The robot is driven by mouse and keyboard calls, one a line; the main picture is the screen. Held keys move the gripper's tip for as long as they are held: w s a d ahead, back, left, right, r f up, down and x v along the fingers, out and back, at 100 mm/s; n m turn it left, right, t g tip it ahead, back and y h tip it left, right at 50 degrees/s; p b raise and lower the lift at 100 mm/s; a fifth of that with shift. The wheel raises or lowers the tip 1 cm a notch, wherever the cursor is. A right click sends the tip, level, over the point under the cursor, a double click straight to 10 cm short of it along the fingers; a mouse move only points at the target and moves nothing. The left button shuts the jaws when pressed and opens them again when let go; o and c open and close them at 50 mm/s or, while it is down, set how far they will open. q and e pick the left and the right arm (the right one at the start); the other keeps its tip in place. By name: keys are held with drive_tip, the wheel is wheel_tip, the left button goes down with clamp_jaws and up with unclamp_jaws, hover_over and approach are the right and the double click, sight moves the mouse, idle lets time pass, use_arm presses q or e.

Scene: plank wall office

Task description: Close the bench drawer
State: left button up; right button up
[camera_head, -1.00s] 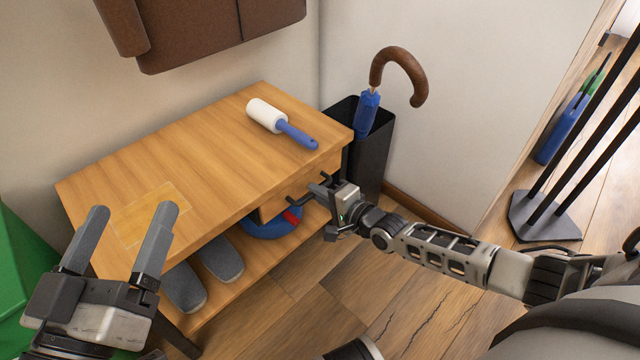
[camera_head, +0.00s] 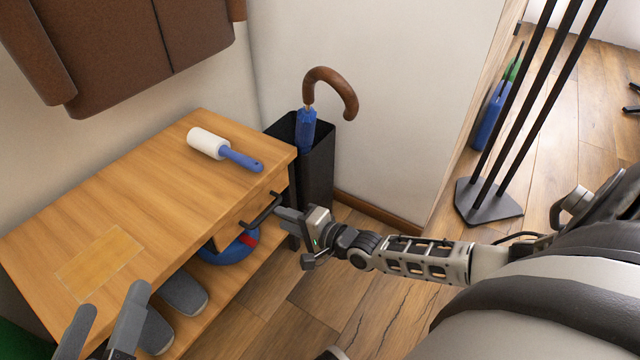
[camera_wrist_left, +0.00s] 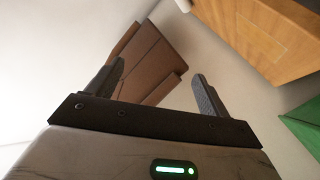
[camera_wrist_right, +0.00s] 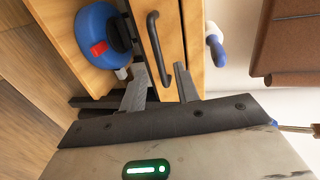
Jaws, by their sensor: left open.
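The wooden bench (camera_head: 150,175) stands at the left of the head view. Its drawer (camera_head: 236,213) is under the right end of the top, with a black bar handle (camera_head: 262,211). The drawer front looks close to the bench edge; any remaining gap is hard to judge. My right gripper (camera_head: 284,216) is at the handle. In the right wrist view its fingers (camera_wrist_right: 161,80) are apart, with the handle (camera_wrist_right: 153,40) end close to the fingertips; contact cannot be told. My left gripper (camera_head: 104,318) is open and empty, in front of the bench's left part, partly out of frame.
A lint roller (camera_head: 222,149) lies on the bench top. Grey slippers (camera_head: 183,293) and a blue round object (camera_head: 232,250) are on the lower shelf. A black bin with an umbrella (camera_head: 318,160) stands beside the bench. Brown coats (camera_head: 120,45) hang above.

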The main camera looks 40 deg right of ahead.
use_arm(q)
drive_tip(key=shift+a+f+m+g+y+p, duration=0.5)
drive_tip(key=shift+m+y+p, duration=0.2)
drive_tip(key=shift+p, duration=0.8)
use_arm(e)
drive_tip(key=v, duration=1)
drive_tip(key=shift+s, duration=0.25)
drive_tip(key=shift+r, duration=0.1)
